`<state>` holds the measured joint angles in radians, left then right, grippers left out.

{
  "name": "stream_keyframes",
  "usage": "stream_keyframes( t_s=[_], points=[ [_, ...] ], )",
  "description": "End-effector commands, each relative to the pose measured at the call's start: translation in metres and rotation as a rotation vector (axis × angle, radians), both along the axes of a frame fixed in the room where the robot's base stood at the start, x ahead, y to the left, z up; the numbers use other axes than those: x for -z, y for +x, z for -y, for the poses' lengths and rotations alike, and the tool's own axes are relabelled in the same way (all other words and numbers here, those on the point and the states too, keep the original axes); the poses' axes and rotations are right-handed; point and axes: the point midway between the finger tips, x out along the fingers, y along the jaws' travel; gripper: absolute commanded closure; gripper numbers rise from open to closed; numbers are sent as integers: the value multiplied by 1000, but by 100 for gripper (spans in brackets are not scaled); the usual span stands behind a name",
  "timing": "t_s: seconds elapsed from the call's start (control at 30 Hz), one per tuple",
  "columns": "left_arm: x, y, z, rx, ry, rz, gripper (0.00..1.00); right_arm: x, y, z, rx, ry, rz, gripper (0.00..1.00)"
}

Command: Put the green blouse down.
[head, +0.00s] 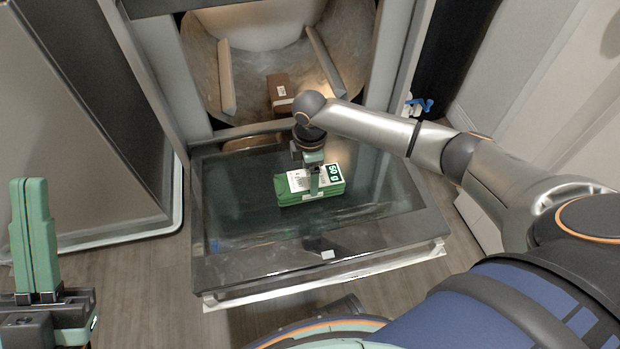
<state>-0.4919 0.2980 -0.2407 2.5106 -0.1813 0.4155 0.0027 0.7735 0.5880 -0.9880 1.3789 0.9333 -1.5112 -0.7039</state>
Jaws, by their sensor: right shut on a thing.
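The green blouse (293,196) appears as a green, box-like folded bundle with a white label and dark green print on top. It is at the middle of the dark, glassy lowered door (235,215) in front of the washer. My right gripper (315,183) points down and is shut on the blouse, its fingers covering part of the label. Whether the blouse touches the door or is slightly above it, I cannot tell. My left gripper (34,236) is at the lower left, away from the blouse, with its green fingers pointing up, together and empty.
A brown bundle with a white label (279,92) lies in the open drum (255,70) behind the door. The door is bare around the blouse. A grey metal panel (95,110) stands at left. A small blue and white item (417,106) is at right.

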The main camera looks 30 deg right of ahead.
Motion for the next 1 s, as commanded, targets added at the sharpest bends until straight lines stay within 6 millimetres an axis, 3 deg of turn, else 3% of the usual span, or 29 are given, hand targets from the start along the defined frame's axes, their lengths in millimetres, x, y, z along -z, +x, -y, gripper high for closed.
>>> stream_keyframes(
  t_s=[0.03,0.37,0.4,0.53,0.83,1.0],
  points=[
    [5,0,1,6,-2,-5,100,7,1,0,0,0,2,90],
    [4,0,2,12,6,-8,100,7,1,0,1,0,3,90],
    [4,0,2,12,7,-6,100,9,1,0,1,-1,2,17],
    [4,0,2,12,7,-4,100,9,1,0,1,-1,2,2],
    [4,0,2,11,7,-2,100,7,1,0,0,-1,3,0],
    [-9,0,2,5,14,5,100,-17,2,0,1,0,5,0]
  ],
)
